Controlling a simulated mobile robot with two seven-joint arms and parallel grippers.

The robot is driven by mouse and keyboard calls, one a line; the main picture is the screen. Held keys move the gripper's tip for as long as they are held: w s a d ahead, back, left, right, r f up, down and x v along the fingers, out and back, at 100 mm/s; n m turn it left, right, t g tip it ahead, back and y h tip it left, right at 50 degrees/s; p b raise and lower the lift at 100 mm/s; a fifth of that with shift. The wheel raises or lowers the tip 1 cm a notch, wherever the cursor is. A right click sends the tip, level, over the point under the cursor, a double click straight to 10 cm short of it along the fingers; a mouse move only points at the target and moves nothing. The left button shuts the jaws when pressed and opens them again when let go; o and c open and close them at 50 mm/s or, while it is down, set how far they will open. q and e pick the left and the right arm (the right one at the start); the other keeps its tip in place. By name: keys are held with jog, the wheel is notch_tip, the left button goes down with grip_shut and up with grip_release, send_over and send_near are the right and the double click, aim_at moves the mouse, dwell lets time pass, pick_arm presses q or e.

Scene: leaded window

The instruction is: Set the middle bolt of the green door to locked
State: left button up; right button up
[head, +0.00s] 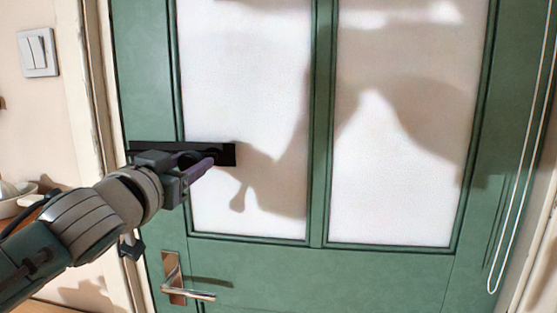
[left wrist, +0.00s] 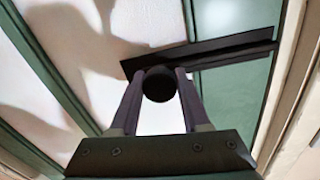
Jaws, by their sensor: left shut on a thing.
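The green door (head: 400,268) fills most of the head view, with two pale frosted panes. The middle bolt (head: 228,154) is a black horizontal bar on the door's left side, reaching across the edge of the left pane toward the frame. My left gripper (head: 207,160) is at the bolt, its arm coming in from the left and covering part of it. In the left wrist view the bolt's round black knob (left wrist: 158,84) sits between my two fingers, which are shut on it. The bar (left wrist: 225,48) runs behind the knob toward the door frame. My right gripper is not in view.
A metal lever handle (head: 188,292) is low on the door's left side, below my left arm. A white light switch (head: 38,52) is on the wall at left. A bowl (head: 14,196) stands on a wooden surface at left. A white cord (head: 516,190) hangs at right.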

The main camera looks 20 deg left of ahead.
pick_arm(q)
grip_shut()
dwell(0.9)
